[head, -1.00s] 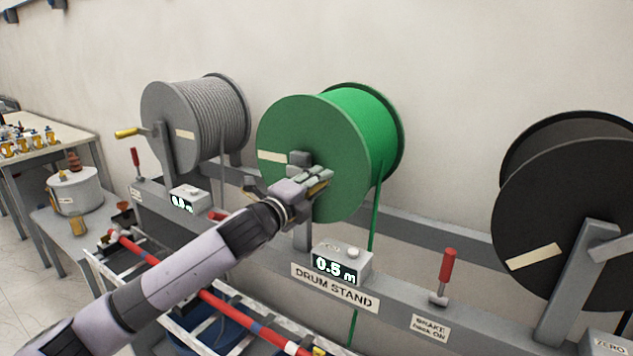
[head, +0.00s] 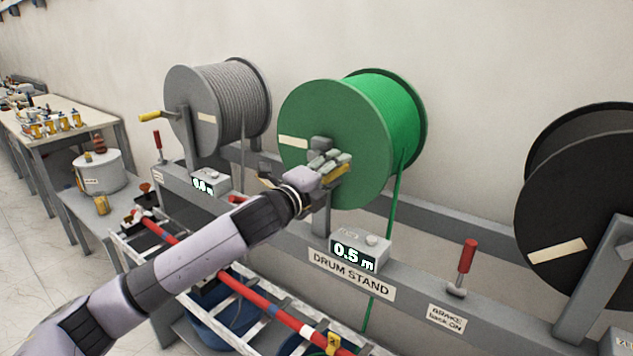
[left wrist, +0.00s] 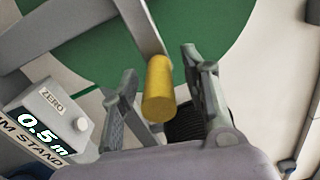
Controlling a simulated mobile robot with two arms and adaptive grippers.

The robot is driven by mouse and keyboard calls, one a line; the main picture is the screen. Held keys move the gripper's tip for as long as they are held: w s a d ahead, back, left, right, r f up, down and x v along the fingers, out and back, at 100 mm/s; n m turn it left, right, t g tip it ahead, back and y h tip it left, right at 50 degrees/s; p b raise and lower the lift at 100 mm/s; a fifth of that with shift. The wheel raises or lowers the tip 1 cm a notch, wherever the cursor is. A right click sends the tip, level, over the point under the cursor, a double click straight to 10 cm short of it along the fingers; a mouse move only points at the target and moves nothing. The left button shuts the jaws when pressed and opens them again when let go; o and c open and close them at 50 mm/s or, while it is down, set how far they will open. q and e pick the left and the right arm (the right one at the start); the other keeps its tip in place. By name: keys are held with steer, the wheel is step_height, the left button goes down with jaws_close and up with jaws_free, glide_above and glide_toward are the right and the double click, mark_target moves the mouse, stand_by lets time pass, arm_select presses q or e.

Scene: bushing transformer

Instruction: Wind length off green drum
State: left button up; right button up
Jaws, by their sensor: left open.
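The green drum (head: 300,110) is mounted on the drum stand, with a strand of green cable (head: 397,195) hanging down from its right side. My left gripper (head: 338,170) is in front of the drum's near flange. In the left wrist view, the yellow crank handle (left wrist: 158,88) stands between the fingers of my open left gripper (left wrist: 160,70), with gaps visible beside it. The grey crank arm runs from the handle toward the green flange. The length counter (head: 354,252) in front of the drum reads 0.5 m. My right gripper is out of view.
A grey drum (head: 205,100) with its own yellow crank stands at left, and a black drum (head: 575,190) at right. A red brake lever (head: 467,257) stands upright on the stand's rail, right of the counter. A ladder-like rack with a red pole (head: 250,305) lies below my left arm.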

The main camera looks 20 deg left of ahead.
arm_select(q)
steer(key=v, duration=1)
steer(key=shift+s, duration=0.25)
steer(key=shift+a, duration=0.15)
